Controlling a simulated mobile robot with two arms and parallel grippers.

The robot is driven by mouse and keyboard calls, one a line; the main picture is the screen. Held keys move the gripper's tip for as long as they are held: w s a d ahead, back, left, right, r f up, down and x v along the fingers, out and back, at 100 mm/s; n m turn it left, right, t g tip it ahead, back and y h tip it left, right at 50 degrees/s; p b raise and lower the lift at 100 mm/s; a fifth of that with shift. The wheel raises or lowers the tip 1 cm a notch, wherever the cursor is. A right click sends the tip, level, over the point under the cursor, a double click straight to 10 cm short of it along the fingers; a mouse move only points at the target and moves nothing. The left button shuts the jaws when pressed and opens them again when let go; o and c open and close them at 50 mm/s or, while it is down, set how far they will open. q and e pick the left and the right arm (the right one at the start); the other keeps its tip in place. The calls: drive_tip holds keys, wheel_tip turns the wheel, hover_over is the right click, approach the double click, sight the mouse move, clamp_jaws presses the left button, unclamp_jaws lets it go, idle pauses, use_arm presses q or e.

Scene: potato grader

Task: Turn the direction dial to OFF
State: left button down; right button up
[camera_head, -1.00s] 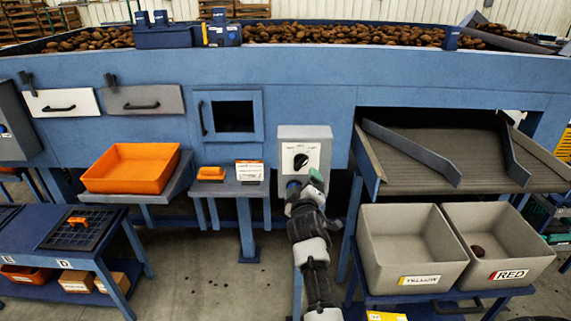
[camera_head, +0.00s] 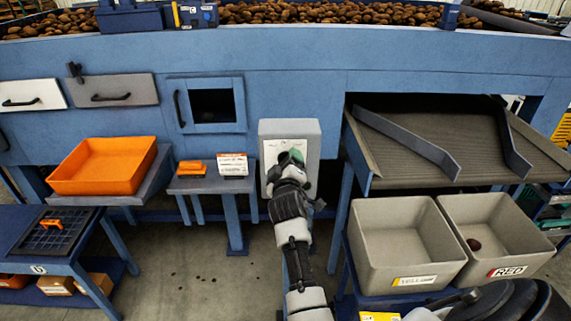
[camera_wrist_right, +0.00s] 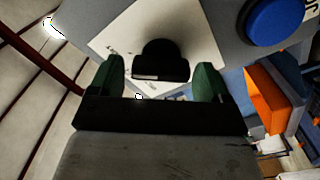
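The grey control box (camera_head: 312,138) is mounted on the front of the blue machine, with a white dial plate (camera_head: 271,152). My right gripper (camera_head: 290,160) is in front of the plate and hides the dial in the head view. In the right wrist view the black direction dial (camera_wrist_right: 161,60) shows against the white plate (camera_wrist_right: 120,38). The green fingertips of my right gripper (camera_wrist_right: 160,82) stand apart on either side of the dial, with gaps visible. The plate's lettering is too small to read. My left gripper is not in view.
A blue round button (camera_wrist_right: 273,20) sits beside the plate in the right wrist view. An orange tray (camera_head: 105,165) and a small shelf (camera_head: 205,185) are left of the box. The sloped chute (camera_head: 430,115) and two grey bins (camera_head: 400,240) are on the right.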

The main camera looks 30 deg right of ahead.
drive_tip(key=shift+c, duration=1.1)
drive_tip(key=shift+d, duration=0.15)
drive_tip(key=c, duration=0.5)
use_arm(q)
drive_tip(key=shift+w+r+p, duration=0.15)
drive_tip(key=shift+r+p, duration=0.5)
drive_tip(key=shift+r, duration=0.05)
use_arm(e)
drive_tip(key=shift+o, duration=0.2)
drive_tip(key=shift+w+r+n, duration=0.1)
drive_tip(key=shift+r+n, duration=0.05)
drive_tip(key=shift+n, duration=3.65)
